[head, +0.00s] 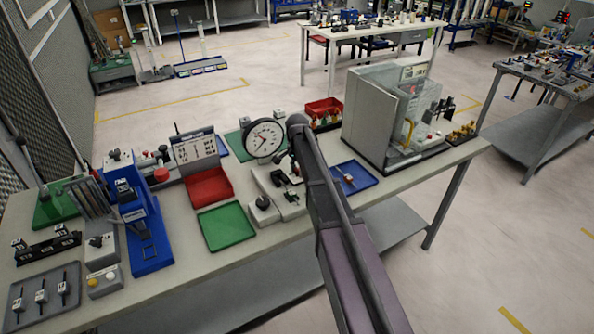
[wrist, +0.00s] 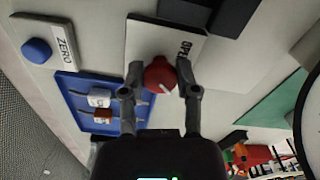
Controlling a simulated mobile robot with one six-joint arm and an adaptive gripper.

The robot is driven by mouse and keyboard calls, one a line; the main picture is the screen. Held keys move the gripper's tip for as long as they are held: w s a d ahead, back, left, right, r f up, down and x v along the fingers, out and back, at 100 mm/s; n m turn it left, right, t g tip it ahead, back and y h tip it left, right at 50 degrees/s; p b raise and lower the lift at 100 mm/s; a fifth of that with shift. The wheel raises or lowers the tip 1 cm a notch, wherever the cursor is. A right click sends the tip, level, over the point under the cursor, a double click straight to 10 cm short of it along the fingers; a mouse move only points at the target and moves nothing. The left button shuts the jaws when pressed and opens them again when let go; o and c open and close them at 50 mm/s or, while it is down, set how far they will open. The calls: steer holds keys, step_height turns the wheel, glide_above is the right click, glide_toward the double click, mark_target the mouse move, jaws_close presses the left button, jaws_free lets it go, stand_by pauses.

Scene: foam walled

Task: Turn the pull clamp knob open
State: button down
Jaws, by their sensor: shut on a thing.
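The red knob (wrist: 159,74) sits on a white plate (wrist: 150,42) in the wrist view. A label reading OPEN is printed on the plate, beside the knob. A white pointer mark on the knob faces the lower right of the picture, away from the label. My gripper (wrist: 160,68) has one finger on each side of the knob and is shut on it. In the head view my arm covers the knob. A pale fixture base with dark clamp parts (head: 285,180) shows just left of my arm.
A blue tray (wrist: 72,98) with small labelled parts lies near my gripper, and a blue button (wrist: 37,51) stands beside a ZERO label. In the head view a round dial gauge (head: 263,139), a green tray (head: 226,227) and a clear-walled enclosure (head: 385,115) crowd the bench.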

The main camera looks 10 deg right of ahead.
steer(key=shift+n, duration=0.3)
steer(key=n, duration=0.3)
steer(key=shift+s, duration=0.1)
steer(key=n, duration=0.9)
steer(key=shift+n, duration=0.3)
steer(key=n, duration=0.4)
steer(key=shift+d+n, duration=0.1)
steer(key=shift+n, duration=0.2)
steer(key=shift+c, duration=1.7)
jaws_free()
steer(key=shift+f, duration=0.1)
